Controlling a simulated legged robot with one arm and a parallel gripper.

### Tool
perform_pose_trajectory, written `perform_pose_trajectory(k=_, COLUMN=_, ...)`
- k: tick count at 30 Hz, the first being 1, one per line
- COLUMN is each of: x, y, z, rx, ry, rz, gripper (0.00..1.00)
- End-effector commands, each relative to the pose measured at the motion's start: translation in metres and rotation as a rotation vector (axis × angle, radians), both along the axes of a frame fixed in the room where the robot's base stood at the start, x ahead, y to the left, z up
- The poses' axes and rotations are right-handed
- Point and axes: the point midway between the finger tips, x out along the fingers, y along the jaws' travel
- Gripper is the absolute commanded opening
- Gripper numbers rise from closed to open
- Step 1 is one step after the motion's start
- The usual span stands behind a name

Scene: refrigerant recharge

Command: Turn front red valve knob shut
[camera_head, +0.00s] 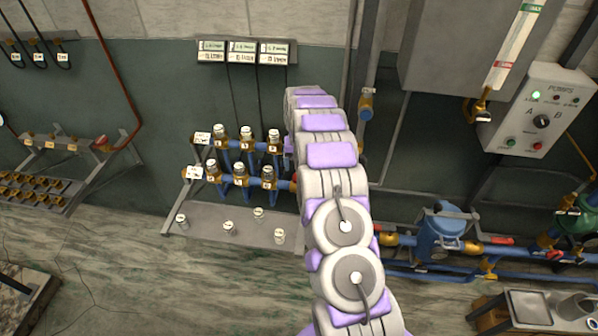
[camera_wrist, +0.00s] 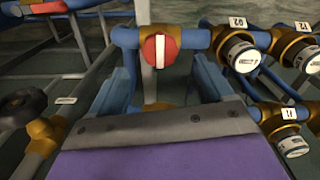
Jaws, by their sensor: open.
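The red valve knob (camera_wrist: 160,49) is round with a white stripe across it. In the wrist view it sits on a blue pipe at the top middle, and the stripe stands nearly upright, across the pipe's run. My gripper (camera_wrist: 164,68) is open, with one blue-grey finger on each side below the knob. The knob lies between the lines of the fingers; I cannot tell whether they touch it. In the head view my arm hides the gripper and most of the knob's area, at the right end of the valve rack.
In the wrist view, brass valves with white caps (camera_wrist: 239,54) and number tags stand close on the right. A dark round knob (camera_wrist: 22,106) is at the left. In the head view, loose white caps (camera_head: 229,228) stand on the rack's lower shelf (camera_head: 205,229).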

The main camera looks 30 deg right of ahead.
Motion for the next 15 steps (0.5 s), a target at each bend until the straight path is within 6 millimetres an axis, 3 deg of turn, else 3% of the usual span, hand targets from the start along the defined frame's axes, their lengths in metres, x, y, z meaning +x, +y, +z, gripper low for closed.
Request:
perform_pose_trajectory(k=9, x=0.001, y=0.0, z=0.073, rx=0.0, ry=-0.003, rz=0.0, gripper=0.8)
perform_pose_trajectory(k=15, x=0.002, y=-0.001, z=0.103, rx=0.0, ry=-0.003, rz=0.0, gripper=0.8)
